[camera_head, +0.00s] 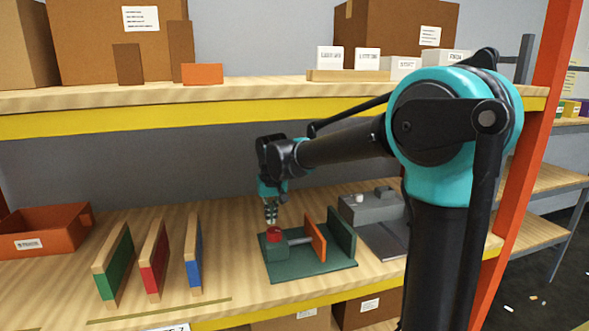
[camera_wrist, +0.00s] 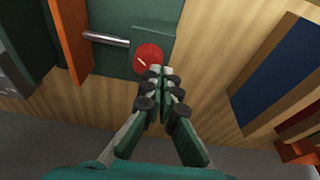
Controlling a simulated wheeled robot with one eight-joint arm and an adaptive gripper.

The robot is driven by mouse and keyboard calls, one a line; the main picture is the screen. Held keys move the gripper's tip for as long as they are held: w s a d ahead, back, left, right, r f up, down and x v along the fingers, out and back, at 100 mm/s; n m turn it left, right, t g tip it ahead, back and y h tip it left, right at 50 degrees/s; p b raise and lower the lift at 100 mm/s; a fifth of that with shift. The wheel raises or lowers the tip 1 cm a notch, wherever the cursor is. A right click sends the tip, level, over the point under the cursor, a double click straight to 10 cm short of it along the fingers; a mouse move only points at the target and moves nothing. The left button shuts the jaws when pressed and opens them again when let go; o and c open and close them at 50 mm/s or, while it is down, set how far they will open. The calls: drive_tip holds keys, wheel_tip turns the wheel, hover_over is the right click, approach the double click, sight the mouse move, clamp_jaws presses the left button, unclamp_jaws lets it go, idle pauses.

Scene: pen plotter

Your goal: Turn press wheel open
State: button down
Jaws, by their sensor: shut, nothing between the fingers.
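The press wheel (camera_head: 273,235) is a small red knob on a green block at the left end of the green press (camera_head: 310,268). In the wrist view the red wheel (camera_wrist: 148,58) has a pale mark on its top. A metal rod (camera_wrist: 106,39) runs from the green block to an orange plate (camera_head: 316,236), with a green plate (camera_head: 341,238) beyond it. My gripper (camera_head: 271,220) points down just above the wheel; its fingers are shut and empty. In the wrist view my gripper (camera_wrist: 160,72) overlaps the wheel's lower right edge. I cannot tell whether they touch.
Green (camera_head: 115,262), red (camera_head: 155,258) and blue (camera_head: 194,254) panels stand upright to the left. An orange bin (camera_head: 45,232) sits farther left. A grey device (camera_head: 372,208) stands behind the press on the right. An upper shelf with a yellow edge (camera_head: 200,113) hangs overhead.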

drive_tip(key=shift+s+d+x, duration=0.1)
drive_tip(key=shift+s+x, duration=0.15)
drive_tip(key=shift+x, duration=0.8)
drive_tip(key=shift+s+d+x, duration=0.1)
drive_tip(key=shift+s+x, duration=0.15)
drive_tip(key=shift+x, duration=0.85)
drive_tip(key=shift+s+x, duration=0.2)
drive_tip(key=shift+x, duration=0.85)
drive_tip(key=shift+w+f, duration=0.15)
drive_tip(key=shift+w+d, duration=0.1)
drive_tip(key=shift+d, duration=0.95)
drive_tip(key=shift+w+d, duration=0.35)
drive_tip(key=shift+d, duration=0.2)
drive_tip(key=shift+s+d, duration=0.2)
drive_tip(key=shift+s, duration=0.1)
drive_tip(key=w+v, duration=0.1)
drive_tip(key=v, duration=0.5)
drive_tip(key=shift+w+a, duration=0.1)
drive_tip(key=shift+a, duration=0.1)
